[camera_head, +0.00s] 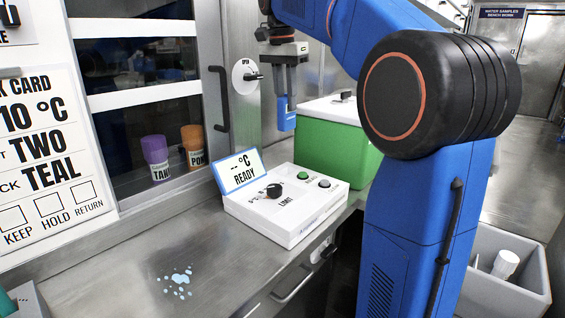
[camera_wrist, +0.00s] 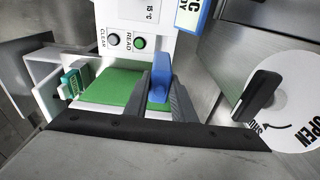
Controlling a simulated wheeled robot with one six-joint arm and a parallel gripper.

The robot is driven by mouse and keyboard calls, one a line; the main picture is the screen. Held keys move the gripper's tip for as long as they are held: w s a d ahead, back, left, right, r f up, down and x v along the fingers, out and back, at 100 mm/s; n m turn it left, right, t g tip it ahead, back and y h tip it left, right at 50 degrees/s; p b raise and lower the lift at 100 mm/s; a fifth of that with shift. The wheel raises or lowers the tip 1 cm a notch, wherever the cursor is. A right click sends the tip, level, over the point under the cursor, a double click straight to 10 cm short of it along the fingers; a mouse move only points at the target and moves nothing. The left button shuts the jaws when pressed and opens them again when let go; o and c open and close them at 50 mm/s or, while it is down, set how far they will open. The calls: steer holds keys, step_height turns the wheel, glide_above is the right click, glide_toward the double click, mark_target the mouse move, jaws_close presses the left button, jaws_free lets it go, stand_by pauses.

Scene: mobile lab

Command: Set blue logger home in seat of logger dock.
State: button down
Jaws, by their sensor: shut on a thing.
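My gripper (camera_head: 288,88) is shut on the blue logger (camera_head: 287,117), which hangs upright below the fingers in the head view. The logger is held above and in front of the green box, clear of the white console. In the wrist view, my gripper (camera_wrist: 163,92) has the blue logger (camera_wrist: 160,72) between its two dark fingers, above the green box. I cannot make out for certain which thing is the logger dock or where its seat is.
The white console (camera_head: 290,205) has a knob, buttons and a screen (camera_head: 239,172) reading READY. The green box (camera_head: 330,145) has a white lid. A dial (camera_head: 246,76) is on the wall. A teal item (camera_wrist: 72,84) sits in a white holder. The steel counter (camera_head: 120,250) has a blue spill.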

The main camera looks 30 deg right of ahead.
mark_target(283, 131)
step_height(283, 131, down, 16)
steer(key=shift+f, duration=0.1)
stand_by(0.5)
steer(key=c, duration=1.5)
jaws_free()
steer(key=r, duration=0.4)
steer(key=a+r, duration=0.1)
steer(key=r, duration=0.7)
steer(key=shift+s+a, duration=0.2)
steer(key=shift+s, duration=0.1)
